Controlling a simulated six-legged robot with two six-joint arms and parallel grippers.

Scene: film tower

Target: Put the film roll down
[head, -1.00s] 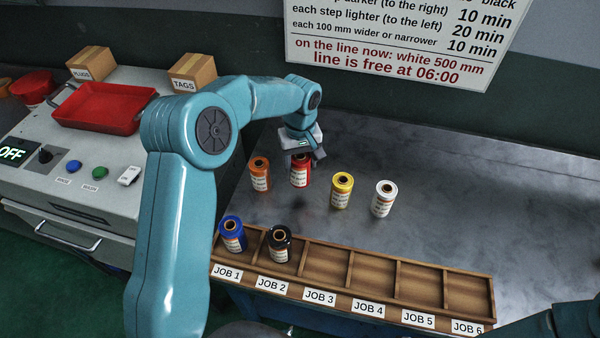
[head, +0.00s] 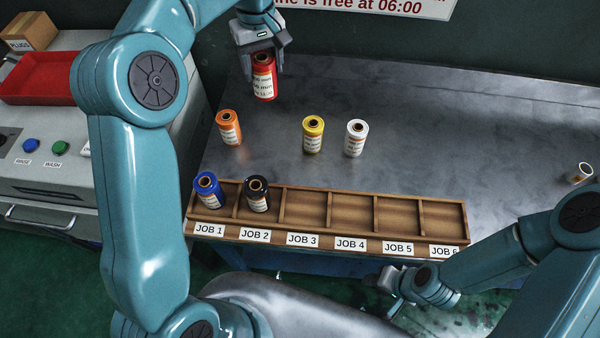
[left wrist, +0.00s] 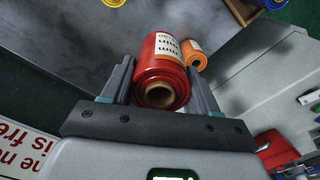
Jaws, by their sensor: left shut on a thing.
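My left gripper (head: 260,60) is shut on a red film roll (head: 264,86), upright and held above the grey worktop. In the left wrist view the red roll (left wrist: 160,68) sits between both fingers (left wrist: 162,92). A wooden rack (head: 330,207) with labels JOB 1 to JOB 6 lies along the front. A blue roll (head: 208,190) stands in JOB 1 and a black roll (head: 257,195) in JOB 2; the other slots look empty. My right gripper (head: 391,283) is low in front of the rack; its jaws are too small to judge.
An orange roll (head: 228,128), a yellow roll (head: 313,135) and a white roll (head: 355,138) stand on the worktop (head: 450,130) behind the rack. A control panel with a red tray (head: 40,80) is at left.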

